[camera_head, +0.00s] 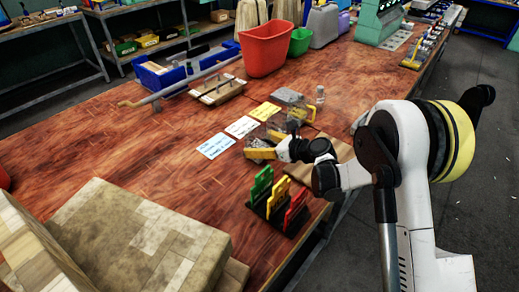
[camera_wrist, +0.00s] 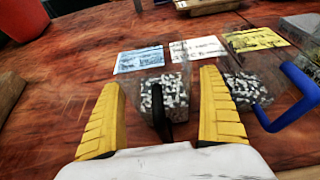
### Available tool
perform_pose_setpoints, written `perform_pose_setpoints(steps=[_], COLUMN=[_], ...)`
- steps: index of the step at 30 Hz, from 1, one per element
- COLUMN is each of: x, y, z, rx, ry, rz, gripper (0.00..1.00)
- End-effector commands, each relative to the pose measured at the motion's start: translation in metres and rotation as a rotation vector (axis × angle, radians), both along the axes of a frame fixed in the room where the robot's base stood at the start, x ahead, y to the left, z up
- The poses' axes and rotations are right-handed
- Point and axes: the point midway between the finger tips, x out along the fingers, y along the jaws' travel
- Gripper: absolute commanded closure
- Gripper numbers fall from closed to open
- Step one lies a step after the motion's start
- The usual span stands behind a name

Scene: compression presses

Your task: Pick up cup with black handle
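The cup with the black handle (camera_wrist: 176,92) is clear and holds black-and-white speckled pieces. It stands on the wooden bench, straight ahead in the wrist view, with its black handle facing me. My gripper (camera_wrist: 161,80) is open, its two yellow ribbed fingers apart with the handle showing between them. I cannot tell whether either finger touches the cup. In the head view my gripper (camera_head: 262,147) is low over the bench, and the arm and fingers partly hide the cup.
A clear cup with a blue handle (camera_wrist: 285,100) stands close on the right. Blue, white and yellow cards (camera_wrist: 140,60) lie behind the cups. A rack of coloured clips (camera_head: 277,201) stands near the bench's front edge. A red bin (camera_head: 266,49) is farther back. Bare bench lies left.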

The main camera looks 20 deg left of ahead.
Motion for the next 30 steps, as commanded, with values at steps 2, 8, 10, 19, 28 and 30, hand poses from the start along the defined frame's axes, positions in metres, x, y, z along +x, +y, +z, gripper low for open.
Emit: perform_pose_setpoints(steps=[2, 8, 10, 19, 28, 30], x=[0.0, 0.0, 0.0, 0.0, 0.0, 0.0], y=[0.0, 0.0, 0.0, 0.0, 0.0, 0.0], z=[0.0, 0.0, 0.0, 0.004, 0.024, 0.028], rx=[0.0, 0.001, 0.001, 0.001, 0.001, 0.001], ry=[0.0, 0.0, 0.0, 0.0, 0.0, 0.0], rz=[0.0, 0.0, 0.0, 0.0, 0.0, 0.0], gripper=[0.34, 0.72, 0.72, 0.72, 0.72, 0.72])
